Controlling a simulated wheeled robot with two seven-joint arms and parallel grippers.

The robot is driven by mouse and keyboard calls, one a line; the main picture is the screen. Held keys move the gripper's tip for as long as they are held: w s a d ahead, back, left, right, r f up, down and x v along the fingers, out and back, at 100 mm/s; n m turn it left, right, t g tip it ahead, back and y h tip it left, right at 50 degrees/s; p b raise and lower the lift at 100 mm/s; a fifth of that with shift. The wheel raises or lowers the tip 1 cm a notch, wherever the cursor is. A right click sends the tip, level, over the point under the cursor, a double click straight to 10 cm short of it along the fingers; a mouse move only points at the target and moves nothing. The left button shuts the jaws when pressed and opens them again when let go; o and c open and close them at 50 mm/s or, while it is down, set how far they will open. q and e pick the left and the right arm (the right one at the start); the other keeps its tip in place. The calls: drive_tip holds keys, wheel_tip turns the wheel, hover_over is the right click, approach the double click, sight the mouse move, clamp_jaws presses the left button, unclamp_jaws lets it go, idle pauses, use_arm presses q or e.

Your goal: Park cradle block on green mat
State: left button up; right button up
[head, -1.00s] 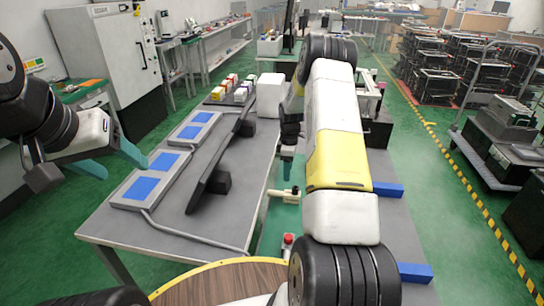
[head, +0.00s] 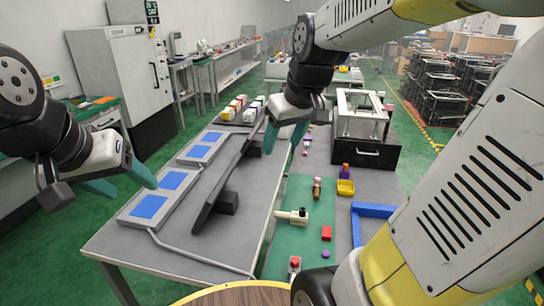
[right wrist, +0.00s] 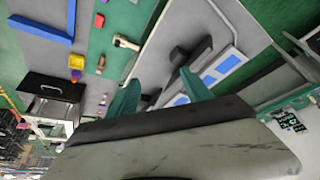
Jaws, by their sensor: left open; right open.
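A small yellow block with a notched top (head: 346,187), likely the cradle block, sits on the grey table just beyond the right edge of the green mat (head: 300,250). It also shows in the right wrist view (right wrist: 76,62), beside the mat (right wrist: 115,22). A cream lever-like piece (head: 292,216), a brown peg (head: 317,188), a red block (head: 327,233) and a small purple piece (head: 325,254) are on the mat. My right gripper (head: 285,137) is open and empty, above the table left of the yellow block. My left gripper (head: 122,182) is open and empty off the table's left side.
A black box with a white frame (head: 366,150) stands behind the yellow block. A blue angled bar (head: 372,210) lies to its right. A long dark bar (head: 225,185) and blue-topped panels (head: 150,205) occupy the left table. A red button (head: 294,262) is near the front.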

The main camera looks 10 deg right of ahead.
drive_tip(key=s+a+m+t, duration=0.1)
drive_tip(key=s+a+m, duration=0.1)
drive_tip(key=s, duration=0.8)
drive_tip(key=shift+a+r+m+y, duration=0.25)
drive_tip(key=shift+a+m+y, duration=0.1)
drive_tip(key=shift+m+y, duration=0.05)
drive_tip(key=shift+s, duration=0.1)
